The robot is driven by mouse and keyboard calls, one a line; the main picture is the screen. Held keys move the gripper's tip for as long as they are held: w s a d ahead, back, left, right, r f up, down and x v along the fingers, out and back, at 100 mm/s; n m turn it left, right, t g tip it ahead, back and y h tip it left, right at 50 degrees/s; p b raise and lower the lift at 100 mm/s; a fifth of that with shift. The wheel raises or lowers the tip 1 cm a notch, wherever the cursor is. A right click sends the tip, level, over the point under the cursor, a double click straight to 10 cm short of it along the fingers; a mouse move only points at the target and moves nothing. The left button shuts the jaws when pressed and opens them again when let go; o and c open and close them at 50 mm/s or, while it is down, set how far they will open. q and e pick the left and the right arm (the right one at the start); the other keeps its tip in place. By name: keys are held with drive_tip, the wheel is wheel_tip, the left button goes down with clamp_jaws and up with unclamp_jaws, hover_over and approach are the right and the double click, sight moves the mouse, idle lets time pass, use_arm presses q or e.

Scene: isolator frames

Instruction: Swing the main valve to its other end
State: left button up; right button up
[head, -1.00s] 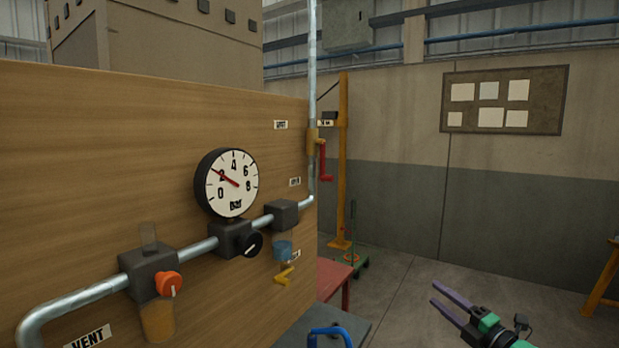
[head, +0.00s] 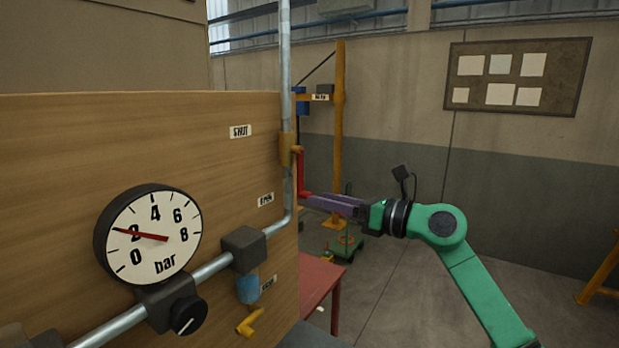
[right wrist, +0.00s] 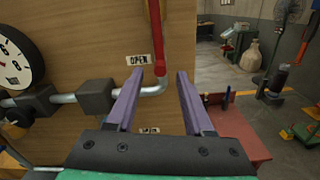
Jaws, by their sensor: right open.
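The main valve has a brass body (head: 287,150) on the vertical pipe at the panel's right edge. Its red lever (head: 301,170) hangs down along the pipe, its lower end turned outward. The lever also shows at the top of the right wrist view (right wrist: 155,35). A SHUT label (head: 240,131) is higher on the panel and an OPEN label (right wrist: 138,60) is near the lever's lower end. My right gripper (head: 325,203) is open, its purple fingers pointing at the lever's lower end. In the right wrist view that end appears between the fingertips (right wrist: 161,74); contact is unclear.
A pressure gauge (head: 150,240), a pipe (head: 215,266) and a yellow-handled small valve (head: 250,322) are on the wooden panel. A red table (head: 318,278) stands below. A yellow post (head: 339,130) rises behind. The floor to the right is open.

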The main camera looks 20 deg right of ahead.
sight(310, 193)
drive_tip(key=p+x, duration=0.1)
drive_tip(key=x, duration=0.2)
drive_tip(key=shift+w+r, duration=0.1)
drive_tip(key=shift+w, duration=0.3)
drive_tip(key=shift+w+a, duration=0.15)
drive_tip(key=shift+a, duration=0.3)
use_arm(q)
drive_tip(key=shift+w+d+r, duration=0.15)
drive_tip(key=shift+w+r, duration=0.25)
drive_tip(key=shift+r, duration=0.2)
drive_tip(key=shift+w+d+r, duration=0.15)
drive_tip(key=shift+w+r, duration=0.2)
drive_tip(key=shift+r, duration=0.2)
use_arm(e)
clamp_jaws()
use_arm(q)
drive_tip(key=shift+s, duration=0.1)
